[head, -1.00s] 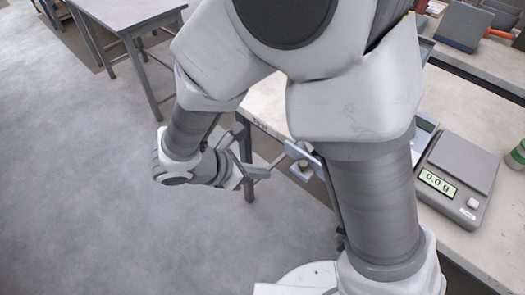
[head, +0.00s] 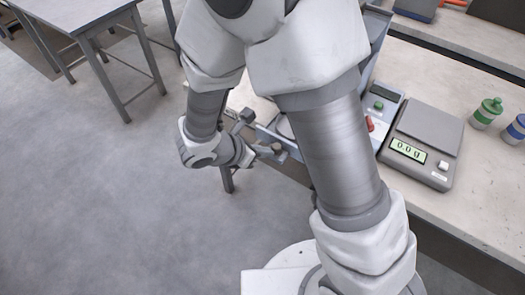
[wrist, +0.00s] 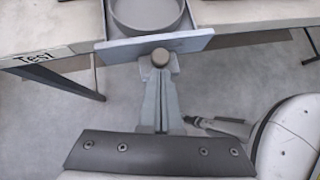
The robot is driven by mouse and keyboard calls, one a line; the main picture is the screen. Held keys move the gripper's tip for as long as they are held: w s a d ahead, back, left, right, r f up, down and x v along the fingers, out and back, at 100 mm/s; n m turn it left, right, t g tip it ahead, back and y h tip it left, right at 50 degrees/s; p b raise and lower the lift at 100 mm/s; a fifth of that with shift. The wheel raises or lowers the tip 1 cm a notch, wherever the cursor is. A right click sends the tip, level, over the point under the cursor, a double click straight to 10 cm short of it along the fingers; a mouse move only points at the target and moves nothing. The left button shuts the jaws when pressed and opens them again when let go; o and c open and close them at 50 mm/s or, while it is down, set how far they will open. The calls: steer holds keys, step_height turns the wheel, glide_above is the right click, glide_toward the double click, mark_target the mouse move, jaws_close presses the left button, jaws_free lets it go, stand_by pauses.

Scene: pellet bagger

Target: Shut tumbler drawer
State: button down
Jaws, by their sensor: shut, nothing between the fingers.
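The drawer's pale blue front panel (wrist: 120,48) stands out past the table edge in the wrist view. A round knob (wrist: 160,57) is on its face. A round grey tub (wrist: 150,22) sits behind the front, inside the open drawer. My gripper (wrist: 161,74) is shut and empty, its fingertips at the knob; whether they touch it I cannot tell. In the head view my gripper (head: 265,150) is by the knob (head: 279,151) at the drawer front (head: 284,142). My arm hides part of the drawer.
A grey scale (head: 424,140) reading 0.0 g stands right of the control panel (head: 381,106) with green and red buttons. Bottles with green (head: 487,112) and blue caps (head: 515,130) stand further right. A separate table (head: 75,12) is at upper left. The floor at left is clear.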

steer(key=w+d, duration=0.3)
steer(key=w, duration=0.1)
steer(key=w+d+b, duration=0.1)
steer(key=w+d, duration=0.2)
steer(key=w, duration=0.1)
steer(key=w+d, duration=0.3)
steer(key=w, duration=0.1)
steer(key=shift+d, duration=0.2)
steer(key=shift+w+d+r, duration=0.1)
steer(key=shift+w+d, duration=0.4)
steer(key=shift+w, duration=0.15)
